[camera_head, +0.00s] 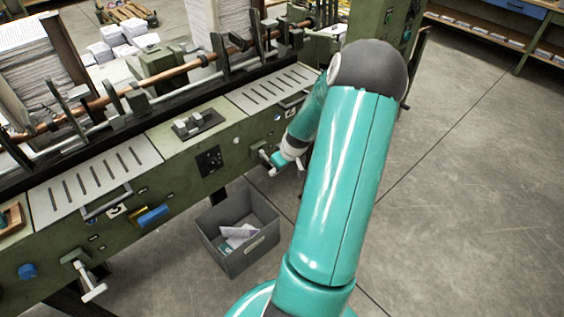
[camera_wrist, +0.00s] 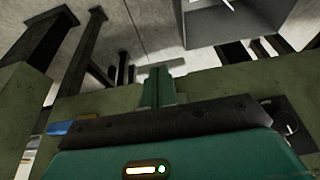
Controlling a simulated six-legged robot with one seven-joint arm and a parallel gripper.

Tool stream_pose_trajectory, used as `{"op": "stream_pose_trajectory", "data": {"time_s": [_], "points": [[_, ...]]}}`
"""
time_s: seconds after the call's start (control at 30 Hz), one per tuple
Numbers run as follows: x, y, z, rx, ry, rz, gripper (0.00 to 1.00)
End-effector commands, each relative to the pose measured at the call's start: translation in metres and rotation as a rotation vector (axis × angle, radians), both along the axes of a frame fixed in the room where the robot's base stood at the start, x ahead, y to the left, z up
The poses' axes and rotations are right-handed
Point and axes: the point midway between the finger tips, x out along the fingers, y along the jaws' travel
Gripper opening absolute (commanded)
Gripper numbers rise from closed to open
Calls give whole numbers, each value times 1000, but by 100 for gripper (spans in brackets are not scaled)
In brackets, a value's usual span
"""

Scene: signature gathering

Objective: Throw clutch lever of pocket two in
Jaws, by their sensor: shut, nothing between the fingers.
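A lever with a pale handle (camera_head: 93,291) sticks out from the front of the green machine (camera_head: 160,185) at lower left. A second pale lever (camera_head: 265,158) shows on the machine's front at right, partly hidden by my gripper (camera_head: 276,162). My gripper is at that right lever; I cannot tell whether they touch. In the wrist view my gripper (camera_wrist: 158,88) points out past the machine's green front, its fingers together with nothing between them.
A grey bin (camera_head: 265,260) with papers stands on the floor below the machine, also at the top of the wrist view (camera_wrist: 190,25). The floor at right is clear.

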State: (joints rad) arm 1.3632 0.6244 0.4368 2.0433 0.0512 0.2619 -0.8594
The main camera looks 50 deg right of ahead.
Motion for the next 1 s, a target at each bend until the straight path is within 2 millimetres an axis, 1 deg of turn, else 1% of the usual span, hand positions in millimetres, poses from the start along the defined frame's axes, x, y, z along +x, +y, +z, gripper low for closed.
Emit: {"op": "stream_pose_trajectory", "data": {"time_s": [0.03, 0.2, 0.4, 0.63, 1.0], "points": [[-1, 1, -7, 3, 1, 1, 0], [-2, 2, -22, 2, 2, 1, 0], [-2, 3, -34, 3, 1, 0, 0], [-3, 3, -40, 1, 2, 0, 0], [-4, 4, -43, 4, 3, 0, 0]]}}
